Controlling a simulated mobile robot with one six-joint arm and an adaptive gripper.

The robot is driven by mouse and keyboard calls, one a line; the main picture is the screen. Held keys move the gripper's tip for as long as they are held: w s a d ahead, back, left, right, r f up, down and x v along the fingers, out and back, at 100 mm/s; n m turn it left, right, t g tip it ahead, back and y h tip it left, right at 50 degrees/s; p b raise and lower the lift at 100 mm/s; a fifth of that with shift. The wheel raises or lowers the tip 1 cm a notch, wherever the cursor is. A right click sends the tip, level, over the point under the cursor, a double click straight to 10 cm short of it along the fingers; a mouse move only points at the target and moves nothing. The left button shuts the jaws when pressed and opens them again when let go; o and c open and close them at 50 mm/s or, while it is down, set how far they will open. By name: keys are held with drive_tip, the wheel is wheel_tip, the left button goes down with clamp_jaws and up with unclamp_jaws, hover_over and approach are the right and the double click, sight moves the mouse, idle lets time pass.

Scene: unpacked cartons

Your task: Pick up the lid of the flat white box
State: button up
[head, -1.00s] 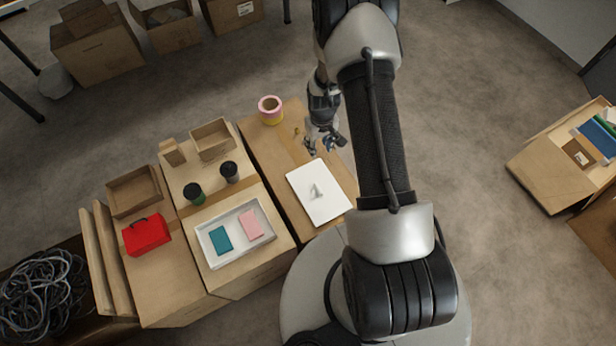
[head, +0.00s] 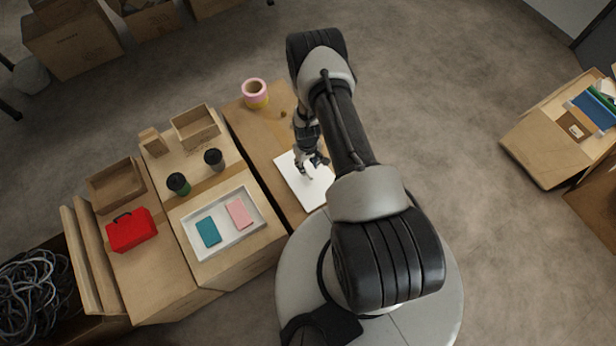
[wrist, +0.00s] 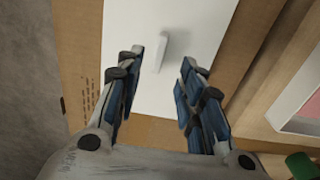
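The lid (head: 297,182) is a flat white panel lying on a brown carton. In the wrist view the white lid (wrist: 200,25) has a small upright white handle (wrist: 163,50) on top. My gripper (head: 312,165) is over the lid and covers part of it in the head view. In the wrist view my gripper (wrist: 163,60) is open, with its blue-padded fingers apart on either side of the handle. I cannot tell the height gap. The flat white box (head: 190,240) is open on the neighbouring carton and holds a teal and a pink item.
A pink and yellow tape roll (head: 255,94) stands at the far end of the lid's carton. Two dark-lidded cups (head: 214,159) (head: 178,184), small cardboard boxes (head: 195,128) and a red case (head: 130,230) stand on the cartons to the left.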

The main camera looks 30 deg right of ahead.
sight(308, 172)
wheel_tip(308, 172, down, 6)
drive_tip(key=b, duration=0.2)
drive_tip(key=shift+s+b, duration=0.15)
drive_tip(key=shift+b, duration=0.25)
drive_tip(key=shift+r, duration=0.1)
drive_tip(key=shift+d, duration=0.1)
drive_tip(key=shift+c, duration=0.4)
clamp_jaws()
